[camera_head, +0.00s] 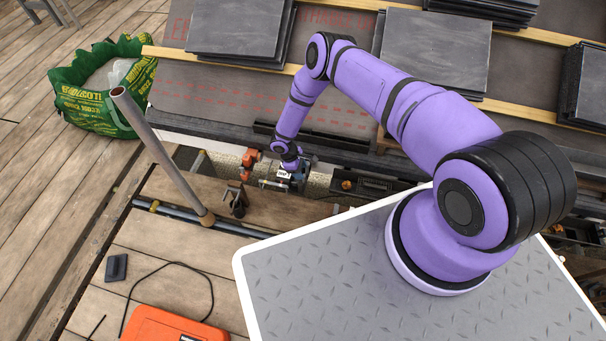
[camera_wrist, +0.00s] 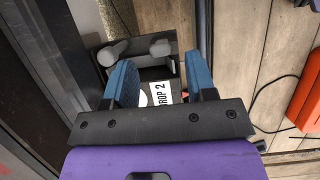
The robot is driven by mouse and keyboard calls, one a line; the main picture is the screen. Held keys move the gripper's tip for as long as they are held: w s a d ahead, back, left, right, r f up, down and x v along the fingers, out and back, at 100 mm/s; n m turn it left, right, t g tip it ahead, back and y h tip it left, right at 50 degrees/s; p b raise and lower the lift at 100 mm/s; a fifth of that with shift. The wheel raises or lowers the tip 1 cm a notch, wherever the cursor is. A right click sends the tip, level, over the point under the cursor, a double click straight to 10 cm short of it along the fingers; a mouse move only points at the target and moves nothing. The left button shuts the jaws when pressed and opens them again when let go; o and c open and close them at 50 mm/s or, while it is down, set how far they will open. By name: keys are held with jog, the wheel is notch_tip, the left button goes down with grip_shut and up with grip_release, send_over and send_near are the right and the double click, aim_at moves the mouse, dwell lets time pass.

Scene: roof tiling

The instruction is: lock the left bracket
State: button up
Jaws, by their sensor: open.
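My gripper (camera_wrist: 161,78) is open in the wrist view, its two blue-padded fingers apart. A dark fitting with two rounded grey knobs (camera_wrist: 135,50) lies just beyond and between the fingertips; I cannot tell whether it is the left bracket or whether it is locked. A white label reading "ROP 2" (camera_wrist: 167,98) shows between the fingers, partly covered. In the head view my gripper (camera_head: 289,180) is low at the roof's lower edge, over small dark parts. An orange-red fitting (camera_head: 249,162) stands just left of it, and a dark clamp (camera_head: 236,199) further left and nearer.
A grey pipe (camera_head: 158,152) leans up left of the gripper. Slate stacks (camera_head: 240,30) lie on the roof between wooden battens. A green bag (camera_head: 104,90) stands at the left.

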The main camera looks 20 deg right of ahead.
jog(key=shift+x, duration=1.6)
jog(key=c, duration=0.9)
jog(key=shift+s+d+f+t+y, duration=0.5)
jog(key=shift+d+t+y, duration=0.25)
jog(key=shift+t+y, duration=0.8)
jog(key=shift+s+d+f+t+y, duration=0.5)
jog(key=shift+d+t+y, duration=0.35)
jog(key=shift+y, duration=1.25)
jog(key=shift+s+d+f+t+y, duration=0.6)
jog(key=shift+t+y, duration=0.7)
jog(key=shift+y, duration=0.55)
jog(key=shift+w+d, duration=0.1)
